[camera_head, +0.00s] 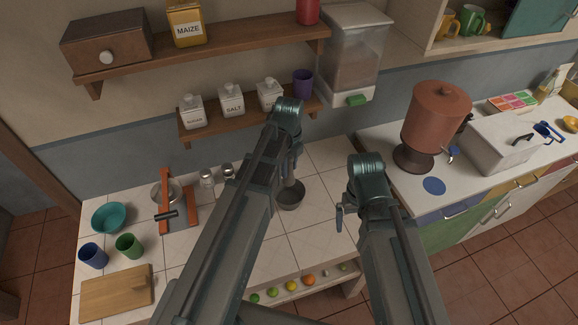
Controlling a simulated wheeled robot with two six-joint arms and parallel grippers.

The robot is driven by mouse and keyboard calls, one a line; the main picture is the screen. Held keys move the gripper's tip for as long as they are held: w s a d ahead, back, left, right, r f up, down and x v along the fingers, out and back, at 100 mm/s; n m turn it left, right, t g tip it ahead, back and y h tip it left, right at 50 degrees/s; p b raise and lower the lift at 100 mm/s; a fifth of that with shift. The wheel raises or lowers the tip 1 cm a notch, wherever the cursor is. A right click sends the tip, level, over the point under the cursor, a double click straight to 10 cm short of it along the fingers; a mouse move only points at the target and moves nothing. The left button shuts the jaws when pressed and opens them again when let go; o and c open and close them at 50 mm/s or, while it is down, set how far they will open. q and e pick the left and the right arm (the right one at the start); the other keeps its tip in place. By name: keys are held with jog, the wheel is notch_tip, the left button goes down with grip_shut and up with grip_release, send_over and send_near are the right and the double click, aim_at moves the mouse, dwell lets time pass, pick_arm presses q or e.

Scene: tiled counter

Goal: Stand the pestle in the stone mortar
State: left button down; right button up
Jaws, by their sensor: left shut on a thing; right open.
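The stone mortar (290,199) is a dark grey bowl on the white tiled counter, just right of my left arm. My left gripper (291,176) points down right over the mortar. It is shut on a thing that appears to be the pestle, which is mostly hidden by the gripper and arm. I cannot tell whether the pestle's lower end touches the mortar's inside. My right gripper (340,217) is open and empty, pointing down to the right of the mortar, apart from it.
A shelf with white jars (232,100) and a purple cup (303,83) hangs behind. An orange-framed stand (192,209), shakers (207,179), a teal bowl (108,217), cups and a wooden board (117,291) are at left. A terracotta dispenser (435,117) stands at right.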

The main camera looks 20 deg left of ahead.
aim_at(289, 182)
pick_arm(q)
jog(key=shift+f+b, duration=3.85)
jog(key=shift+f, duration=0.3)
jog(key=shift+c, duration=1.9)
grip_release()
jog(key=shift+r, duration=0.1)
notch_tip(289, 182, up, 14)
jog(key=p, duration=1.4)
jog(key=shift+f, duration=0.3)
notch_tip(289, 182, down, 13)
jog(key=b, duration=1.3)
jog(key=shift+f+b, duration=0.15)
jog(key=shift+b, duration=0.2)
